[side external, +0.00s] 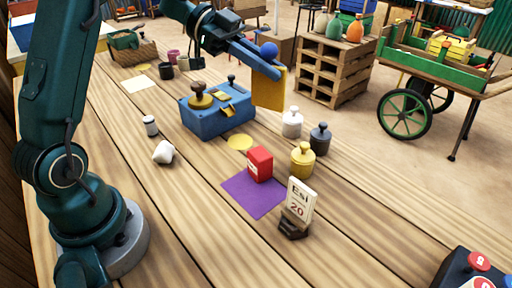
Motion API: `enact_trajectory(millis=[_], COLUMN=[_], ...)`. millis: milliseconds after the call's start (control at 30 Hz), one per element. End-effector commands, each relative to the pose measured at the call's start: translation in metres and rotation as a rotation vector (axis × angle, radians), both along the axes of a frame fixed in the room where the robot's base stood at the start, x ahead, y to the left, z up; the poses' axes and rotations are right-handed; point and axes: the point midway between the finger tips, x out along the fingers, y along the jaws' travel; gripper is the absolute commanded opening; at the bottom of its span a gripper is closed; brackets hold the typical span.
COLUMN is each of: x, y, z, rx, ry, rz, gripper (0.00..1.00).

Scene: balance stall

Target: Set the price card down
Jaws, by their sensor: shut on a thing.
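My gripper (274,72) is raised above the table past the blue balance box (205,118). It is shut on a flat yellow card (268,92), which hangs down from the blue fingers. No writing shows on its visible face. Another card, a white price card (301,199) reading "Esl 20", stands upright in a dark holder (293,226) near the front of the table.
A red box (260,164) sits on a purple mat (238,195). Yellow (302,161), dark (320,139) and white (292,123) weights stand to its right. A yellow disc (240,142) lies by the balance box. A white lump (163,152) and small jar (150,126) stand left.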

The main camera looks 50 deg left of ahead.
Motion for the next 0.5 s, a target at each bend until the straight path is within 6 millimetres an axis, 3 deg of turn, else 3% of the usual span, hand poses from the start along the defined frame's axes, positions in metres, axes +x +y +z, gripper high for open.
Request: enact_trajectory(millis=[33, 200, 400, 467, 500], x=[-0.002, -0.019, -0.039, -0.044, -0.043], y=[0.023, 0.073, 0.111, 0.118, 0.115], z=[-0.002, -0.008, -0.012, -0.014, -0.025], rx=[-0.002, -0.001, -0.001, -0.003, -0.007], ry=[0.002, 0.000, -0.001, 0.001, 0.005], rz=[0.020, 0.040, 0.061, 0.065, 0.060], gripper=[0.00, 0.00, 0.00, 0.00, 0.00])
